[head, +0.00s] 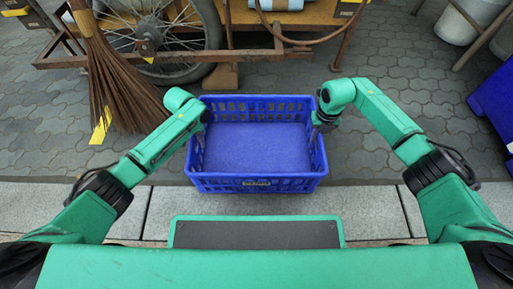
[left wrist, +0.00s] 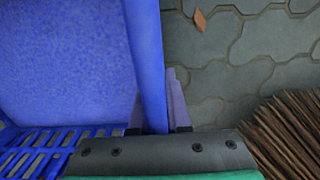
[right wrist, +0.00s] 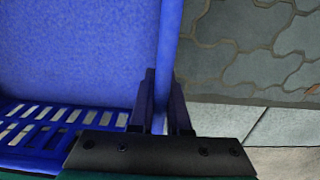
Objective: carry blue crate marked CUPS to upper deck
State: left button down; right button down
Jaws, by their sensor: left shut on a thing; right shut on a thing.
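The blue crate (head: 256,182) is empty and hangs between my two arms in the head view, in front of my body. A small yellowish label shows on its near wall; I cannot read it. My left gripper (head: 205,117) is shut on the crate's left rim; the left wrist view shows the blue rim (left wrist: 146,60) between its fingers (left wrist: 160,115). My right gripper (head: 322,118) is shut on the right rim; the right wrist view shows that rim (right wrist: 167,50) between its fingers (right wrist: 163,110). The crate looks about level. I cannot tell its height above the paving.
A wooden cart with a spoked wheel (head: 155,35) and a rusty frame stands beyond the crate. A brown broom (head: 115,90) leans at left. Grey buckets (head: 465,20) and another blue crate (head: 497,98) are at right. Paving (head: 405,75) around the crate is clear.

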pick_arm(q)
jog(key=shift+r, duration=0.15)
pick_arm(e)
jog(key=shift+r, duration=0.2)
